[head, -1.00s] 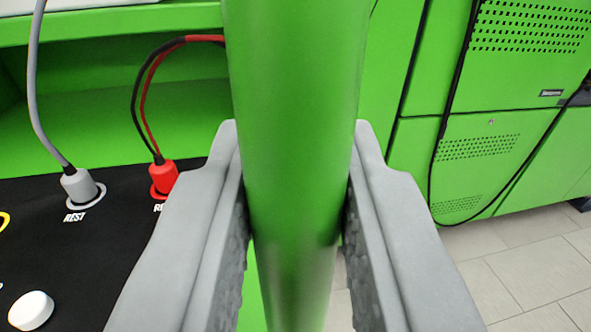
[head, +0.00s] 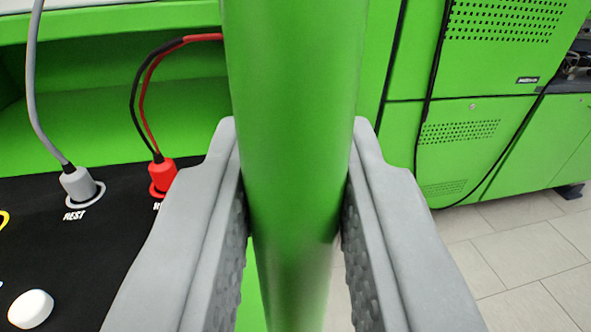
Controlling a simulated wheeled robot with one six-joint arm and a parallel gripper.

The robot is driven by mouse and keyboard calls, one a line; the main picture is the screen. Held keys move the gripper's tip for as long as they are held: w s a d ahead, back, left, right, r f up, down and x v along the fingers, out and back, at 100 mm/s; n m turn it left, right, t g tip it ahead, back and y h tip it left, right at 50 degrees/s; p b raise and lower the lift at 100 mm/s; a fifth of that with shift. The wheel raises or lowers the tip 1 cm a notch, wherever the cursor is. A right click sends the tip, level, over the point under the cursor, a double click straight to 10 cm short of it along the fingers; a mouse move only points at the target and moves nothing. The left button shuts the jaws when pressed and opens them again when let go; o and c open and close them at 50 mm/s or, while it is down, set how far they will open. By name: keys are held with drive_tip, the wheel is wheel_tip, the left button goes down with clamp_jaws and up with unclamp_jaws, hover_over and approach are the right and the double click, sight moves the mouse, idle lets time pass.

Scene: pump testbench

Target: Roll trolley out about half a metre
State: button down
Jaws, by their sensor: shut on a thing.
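A thick green upright bar (head: 293,120) of the trolley runs down the middle of the head view. My gripper (head: 290,185) is shut on this bar, with one grey finger on each side of it. The trolley's black top panel (head: 110,260) is at the lower left. It carries a grey plug labelled REST (head: 78,184), a red plug (head: 162,176) with a black and a red cable, and a white knob (head: 31,309). The red plug's label is partly hidden by my left finger. The trolley's wheels are out of view.
Green cabinets (head: 465,150) with perforated vents and a hanging black cable stand behind on the right. Pale tiled floor (head: 520,250) at the lower right is clear. A green shelf recess (head: 90,110) lies behind the panel.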

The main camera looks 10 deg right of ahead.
idle(0.3)
drive_tip(key=c, duration=1.3)
unclamp_jaws()
drive_tip(key=shift+s, duration=0.15)
drive_tip(key=s+a, duration=0.3)
drive_tip(key=s, duration=1.4)
